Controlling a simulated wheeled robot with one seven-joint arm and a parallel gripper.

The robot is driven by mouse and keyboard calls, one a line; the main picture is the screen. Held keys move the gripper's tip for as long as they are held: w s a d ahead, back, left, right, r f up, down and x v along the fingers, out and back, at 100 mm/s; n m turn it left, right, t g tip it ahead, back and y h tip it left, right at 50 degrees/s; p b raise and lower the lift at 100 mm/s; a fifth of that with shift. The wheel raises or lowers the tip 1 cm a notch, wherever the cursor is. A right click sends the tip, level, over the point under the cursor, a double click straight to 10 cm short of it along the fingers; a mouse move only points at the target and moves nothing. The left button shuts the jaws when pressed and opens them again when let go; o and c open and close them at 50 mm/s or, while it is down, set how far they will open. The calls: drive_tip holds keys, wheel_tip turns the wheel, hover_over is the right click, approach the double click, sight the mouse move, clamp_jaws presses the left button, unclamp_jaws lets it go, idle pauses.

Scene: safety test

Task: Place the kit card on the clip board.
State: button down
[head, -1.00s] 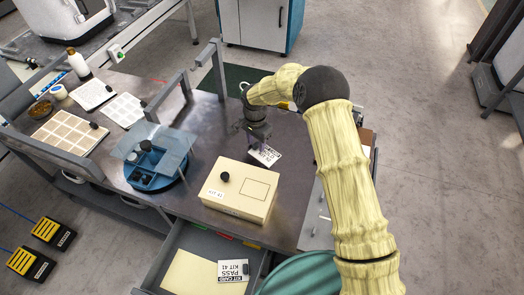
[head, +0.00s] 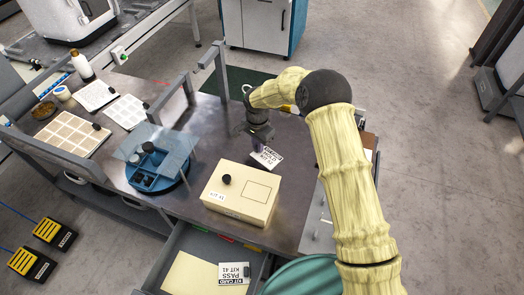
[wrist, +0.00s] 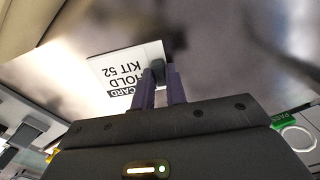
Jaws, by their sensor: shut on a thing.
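A white kit card (head: 267,158) reading HOLD KIT 52 hangs from my gripper (head: 259,138) above the dark metal table, behind the cream box. In the wrist view, my gripper (wrist: 159,84) is shut on a small dark tab at the edge of the card (wrist: 118,68); the card sticks out past the fingertips. A second white card (head: 232,273), marked PASS KIT 41, lies in the open drawer at the front. I cannot tell for certain which thing is the clip board; pale sheets with dark knobs (head: 126,111) lie at the table's far left.
The cream box (head: 238,197) with a black knob stands in front of my gripper. A blue round tray (head: 155,181) with a clear cover stands left of it. A grey post frame (head: 222,75) rises at the table's back edge. The open drawer (head: 190,238) juts out in front.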

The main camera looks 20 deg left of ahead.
drive_tip(key=shift+r, duration=0.1)
wheel_tip(320, 180, up, 10)
idle(0.4)
idle(0.4)
